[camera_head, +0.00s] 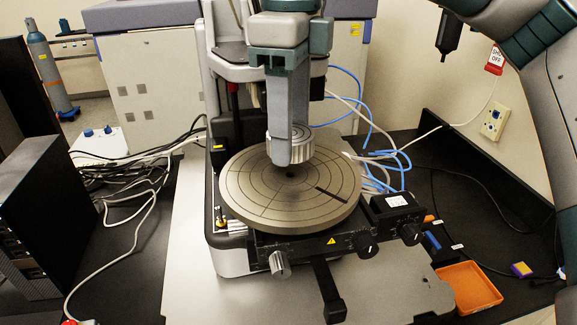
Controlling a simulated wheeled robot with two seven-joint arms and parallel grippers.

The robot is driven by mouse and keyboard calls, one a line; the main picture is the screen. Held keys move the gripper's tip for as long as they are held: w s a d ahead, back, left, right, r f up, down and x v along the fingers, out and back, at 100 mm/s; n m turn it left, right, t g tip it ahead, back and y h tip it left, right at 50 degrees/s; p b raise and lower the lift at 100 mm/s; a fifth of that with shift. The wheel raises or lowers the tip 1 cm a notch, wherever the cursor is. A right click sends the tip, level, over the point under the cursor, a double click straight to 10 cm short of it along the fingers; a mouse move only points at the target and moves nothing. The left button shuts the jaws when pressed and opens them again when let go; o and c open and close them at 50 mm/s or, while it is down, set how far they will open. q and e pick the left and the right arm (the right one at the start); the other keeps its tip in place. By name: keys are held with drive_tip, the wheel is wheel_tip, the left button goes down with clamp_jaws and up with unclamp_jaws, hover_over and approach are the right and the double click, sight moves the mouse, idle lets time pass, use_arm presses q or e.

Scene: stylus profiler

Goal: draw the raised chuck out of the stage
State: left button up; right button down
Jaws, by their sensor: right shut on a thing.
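The round grey stage (245,200), with ring grooves and a dark slot, sits on the black base of the profiler. A small knurled metal chuck (308,150) with rings on its top is over the middle of the stage. My right gripper (287,148) reaches down from the top and is shut on the chuck. The near finger hides part of it. A dark spot like a hole shows on the stage just under the chuck, which looks clear of the surface; the exact gap is hard to judge. My left gripper is not in view.
The profiler's column stands behind the stage. Black knobs (366,243) and a silver knob (279,265) are at its front. Blue tubes (385,165) and white cables run close on the right. An orange tray (468,287) lies at front right. A black computer case (50,215) stands left.

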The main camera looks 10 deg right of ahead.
drive_tip(key=shift+r+p, duration=1.45)
drive_tip(key=shift+r, duration=1.05)
